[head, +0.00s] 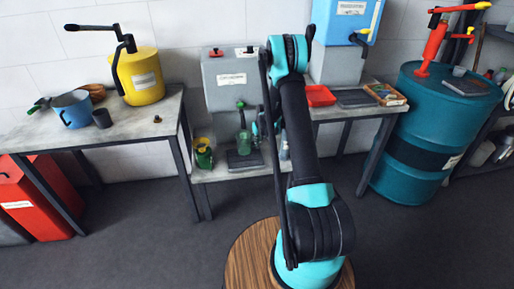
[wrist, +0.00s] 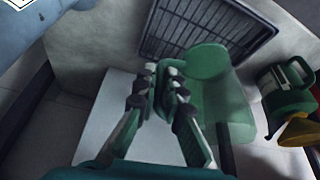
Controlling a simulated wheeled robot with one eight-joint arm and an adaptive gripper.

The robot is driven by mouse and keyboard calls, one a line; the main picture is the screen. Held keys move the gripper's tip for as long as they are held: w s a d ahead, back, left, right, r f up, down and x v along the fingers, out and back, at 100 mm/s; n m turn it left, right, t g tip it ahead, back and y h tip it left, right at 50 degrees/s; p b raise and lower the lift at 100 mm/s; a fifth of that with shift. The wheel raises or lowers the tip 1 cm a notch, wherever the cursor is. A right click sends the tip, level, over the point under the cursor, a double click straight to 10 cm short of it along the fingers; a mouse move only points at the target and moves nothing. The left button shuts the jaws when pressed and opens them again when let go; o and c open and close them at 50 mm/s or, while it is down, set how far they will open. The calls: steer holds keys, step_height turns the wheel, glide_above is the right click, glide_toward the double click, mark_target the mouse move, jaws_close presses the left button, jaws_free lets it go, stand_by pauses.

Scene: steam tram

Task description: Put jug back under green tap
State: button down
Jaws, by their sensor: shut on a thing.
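The green translucent jug (head: 244,143) is below the green tap (head: 241,104) on the grey dispenser (head: 230,78). It appears over or just by the dark grated tray (head: 244,161); I cannot tell whether it touches the tray. In the wrist view my gripper (wrist: 170,82) is shut on the handle side of the jug (wrist: 222,105). The grated tray (wrist: 190,22) shows beyond the jug. In the head view my gripper (head: 258,133) is at the jug's right, partly hidden by my arm.
A green can with a yellow funnel (head: 203,153) stands left of the jug; it is close by in the wrist view (wrist: 288,95). A bottle (head: 283,150) stands to the right. The left bench (head: 140,120) holds a yellow drum (head: 142,77) and blue pot (head: 72,108).

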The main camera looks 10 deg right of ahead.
steer(key=shift+f, duration=2.1)
steer(key=c, duration=1.6)
jaws_free()
steer(key=shift+f, duration=0.1)
